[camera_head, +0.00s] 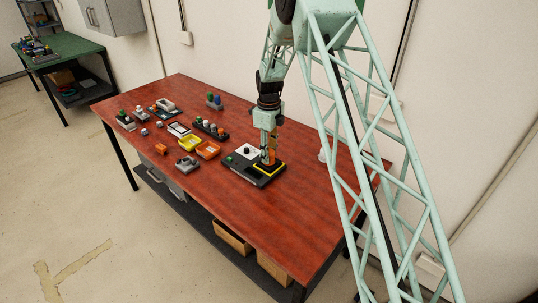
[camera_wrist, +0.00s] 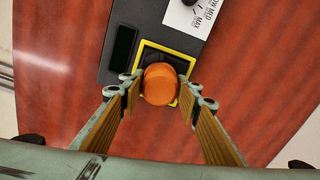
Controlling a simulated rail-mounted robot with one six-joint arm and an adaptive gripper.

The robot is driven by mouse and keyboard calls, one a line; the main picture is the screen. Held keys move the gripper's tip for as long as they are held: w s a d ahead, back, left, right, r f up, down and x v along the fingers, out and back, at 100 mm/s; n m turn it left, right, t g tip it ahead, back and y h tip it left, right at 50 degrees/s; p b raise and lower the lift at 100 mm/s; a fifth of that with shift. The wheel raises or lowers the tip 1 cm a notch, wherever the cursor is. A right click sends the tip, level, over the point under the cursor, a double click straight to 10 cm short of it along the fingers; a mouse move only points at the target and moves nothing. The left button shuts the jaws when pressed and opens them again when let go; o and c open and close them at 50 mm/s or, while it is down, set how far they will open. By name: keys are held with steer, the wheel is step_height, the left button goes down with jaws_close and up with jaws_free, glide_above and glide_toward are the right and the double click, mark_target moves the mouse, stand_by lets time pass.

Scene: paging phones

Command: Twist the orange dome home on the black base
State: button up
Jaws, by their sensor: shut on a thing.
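The orange dome (camera_wrist: 160,84) sits between my two fingers in the wrist view, over the yellow-framed square of a dark panel. My gripper (camera_wrist: 159,92) is shut on the dome, with a finger pad against each side. The black base (camera_wrist: 151,55) shows only as a dark patch inside the yellow frame, mostly hidden under the dome. I cannot tell how the dome is seated on it. In the head view my gripper (camera_head: 269,160) points straight down at the yellow-framed square (camera_head: 270,169), and the dome is mostly hidden by the fingers.
The dark panel (camera_head: 240,168) also carries a white dial plate (camera_head: 247,151) and a green button. Yellow and orange trays (camera_head: 208,149), a grey block (camera_head: 187,164) and several small parts lie to the left on the red table (camera_head: 275,220). The table's front right is clear.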

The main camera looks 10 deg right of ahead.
steer(key=shift+m, duration=0.3)
steer(key=shift+m, duration=0.9)
steer(key=o, duration=0.8)
steer(key=shift+o, duration=0.6)
steer(key=shift+o, duration=1.1)
steer(key=shift+r, duration=0.15)
